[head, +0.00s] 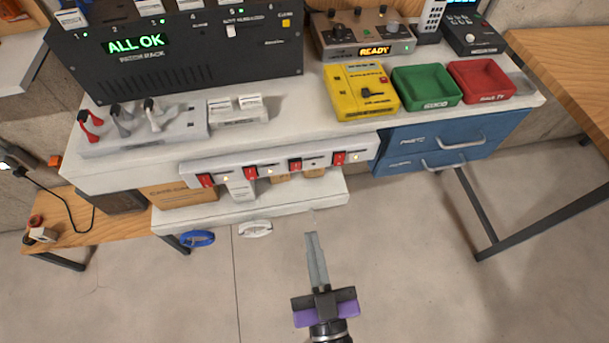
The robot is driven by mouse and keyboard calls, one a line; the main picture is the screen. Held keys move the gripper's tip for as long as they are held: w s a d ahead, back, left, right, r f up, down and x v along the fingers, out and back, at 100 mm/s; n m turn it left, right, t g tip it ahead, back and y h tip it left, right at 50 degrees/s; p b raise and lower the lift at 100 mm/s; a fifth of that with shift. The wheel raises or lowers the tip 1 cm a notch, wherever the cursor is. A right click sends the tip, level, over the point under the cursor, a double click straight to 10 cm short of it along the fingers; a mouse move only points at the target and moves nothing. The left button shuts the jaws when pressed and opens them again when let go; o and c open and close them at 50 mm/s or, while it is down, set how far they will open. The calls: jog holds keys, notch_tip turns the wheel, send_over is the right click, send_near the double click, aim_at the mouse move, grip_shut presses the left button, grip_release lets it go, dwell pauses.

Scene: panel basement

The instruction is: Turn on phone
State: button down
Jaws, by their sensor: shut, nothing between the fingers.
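No thing in view is clearly readable as a phone. A white keypad unit (431,20) stands at the back right of the bench, cut off by the top edge. A dark box (470,36) with a knob and a small screen is just right of it, also cut off. A grey strip (275,168) with several red rocker switches runs along the bench's front edge; its small labels are unreadable. My gripper (311,237) is shut and empty, in front of the bench and below the strip in the picture, apart from everything.
A black rack (190,50) reads "ALL OK"; a brown console (362,34) reads "READY". A yellow box (361,91), green tray (426,86) and red tray (481,80) sit at right. Blue drawers (440,143) are below. Levers (122,118) stand at left.

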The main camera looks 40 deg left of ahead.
aim_at(295, 158)
jog(key=shift+a, duration=0.1)
jog(key=p+x, duration=0.1)
jog(key=x, duration=1.3)
jog(key=shift+w+a+r+p, duration=0.15)
jog(key=shift+r+p, duration=0.05)
jog(key=shift+p, duration=0.15)
